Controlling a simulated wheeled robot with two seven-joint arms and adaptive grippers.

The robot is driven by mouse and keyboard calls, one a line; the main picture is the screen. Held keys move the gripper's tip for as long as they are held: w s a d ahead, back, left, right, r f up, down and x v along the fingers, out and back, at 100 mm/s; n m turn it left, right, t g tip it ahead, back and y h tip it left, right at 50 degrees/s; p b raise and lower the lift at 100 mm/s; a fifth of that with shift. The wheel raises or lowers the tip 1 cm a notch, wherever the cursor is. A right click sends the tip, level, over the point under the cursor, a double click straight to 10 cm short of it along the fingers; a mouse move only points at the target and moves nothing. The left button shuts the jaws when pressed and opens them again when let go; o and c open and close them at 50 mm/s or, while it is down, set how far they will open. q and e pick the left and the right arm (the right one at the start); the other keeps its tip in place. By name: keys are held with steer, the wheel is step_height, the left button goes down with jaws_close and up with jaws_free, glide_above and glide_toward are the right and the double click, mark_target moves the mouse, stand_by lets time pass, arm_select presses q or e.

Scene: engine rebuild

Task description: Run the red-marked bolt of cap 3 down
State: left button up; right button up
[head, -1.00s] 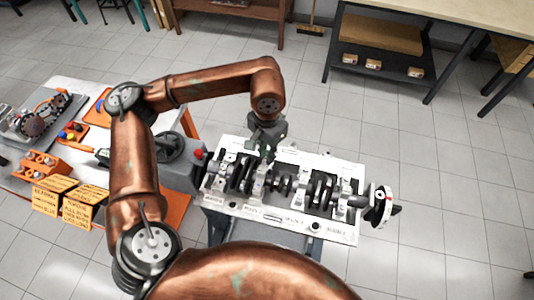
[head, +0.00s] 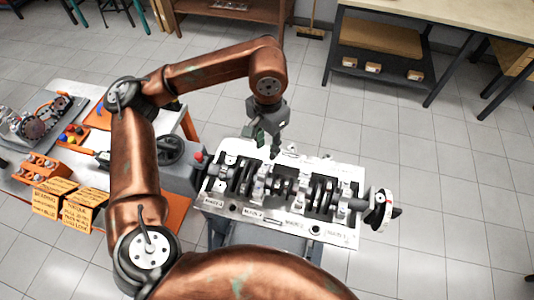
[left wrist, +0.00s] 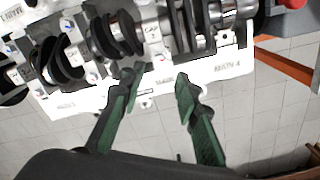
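The white engine block (head: 222,208) holds a dark crankshaft with pale bearing caps across it. The cap in line with the MAIN 3 label, cap 3 (head: 259,188), also shows upright at the top centre of the left wrist view (left wrist: 152,32). My left gripper (head: 268,153) hangs over the far edge of the block, behind cap 3. In the left wrist view its two green fingers (left wrist: 158,82) are apart with nothing between them, and the cap lies beyond the tips. My right gripper is not in view.
A flywheel-like disc (head: 382,209) sticks out at the block's right end. A side table at left holds an orange bolt holder (head: 42,168), yellow labelled boxes (head: 82,208) and other parts. The floor right of the block is clear.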

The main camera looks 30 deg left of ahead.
arm_select(q)
step_height(320, 180, up, 6)
steer(key=shift+f, duration=0.15)
stand_by(0.5)
